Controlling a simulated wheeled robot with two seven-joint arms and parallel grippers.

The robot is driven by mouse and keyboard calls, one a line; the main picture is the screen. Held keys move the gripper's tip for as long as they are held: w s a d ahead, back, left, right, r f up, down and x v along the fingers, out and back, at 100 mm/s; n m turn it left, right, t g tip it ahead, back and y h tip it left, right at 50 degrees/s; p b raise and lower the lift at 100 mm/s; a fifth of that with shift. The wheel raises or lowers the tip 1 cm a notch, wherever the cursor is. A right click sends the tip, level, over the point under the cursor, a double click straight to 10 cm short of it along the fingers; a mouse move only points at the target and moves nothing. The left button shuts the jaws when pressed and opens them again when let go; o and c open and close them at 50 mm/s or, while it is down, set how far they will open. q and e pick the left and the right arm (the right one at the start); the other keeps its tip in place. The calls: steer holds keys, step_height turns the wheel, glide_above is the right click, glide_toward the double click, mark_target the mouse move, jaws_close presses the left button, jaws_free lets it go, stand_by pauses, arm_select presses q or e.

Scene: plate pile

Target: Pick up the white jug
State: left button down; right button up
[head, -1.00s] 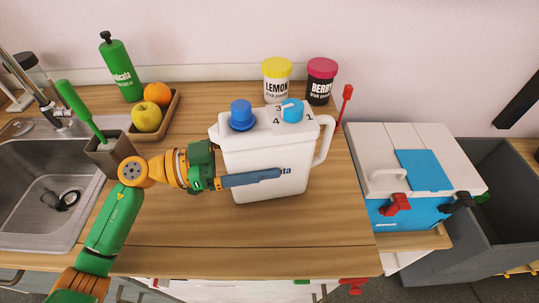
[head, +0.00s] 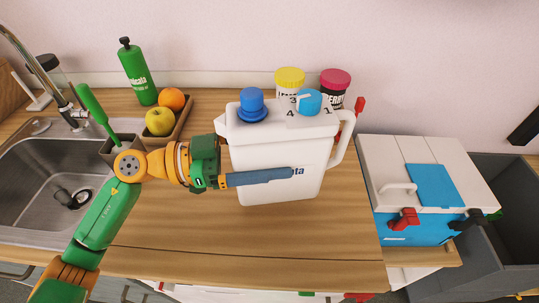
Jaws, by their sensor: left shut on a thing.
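The white jug (head: 283,160) has a blue cap, a blue dial on top and a handle on its right side. It is upright, a little right of the middle of the wooden counter (head: 190,230). My left gripper (head: 275,175) comes in from the left and is shut on the jug. One blue finger lies across its front face; the other finger is hidden. Whether the jug's base is clear of the counter is hard to tell. My right gripper is not in view.
Behind the jug stand a yellow-lidded tub (head: 289,78) and a pink-lidded tub (head: 335,81). A fruit tray (head: 188,113), green bottle (head: 138,75) and sink (head: 40,190) are left. A white-and-blue box (head: 410,190) stands right. The counter's front is clear.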

arm_select(q)
steer(key=s+r+p, duration=0.8)
steer(key=s+p, duration=0.4)
steer(key=s, duration=0.1)
steer(key=shift+d+r, duration=0.25)
steer(key=shift+d, duration=0.05)
steer(key=shift+w, duration=0.15)
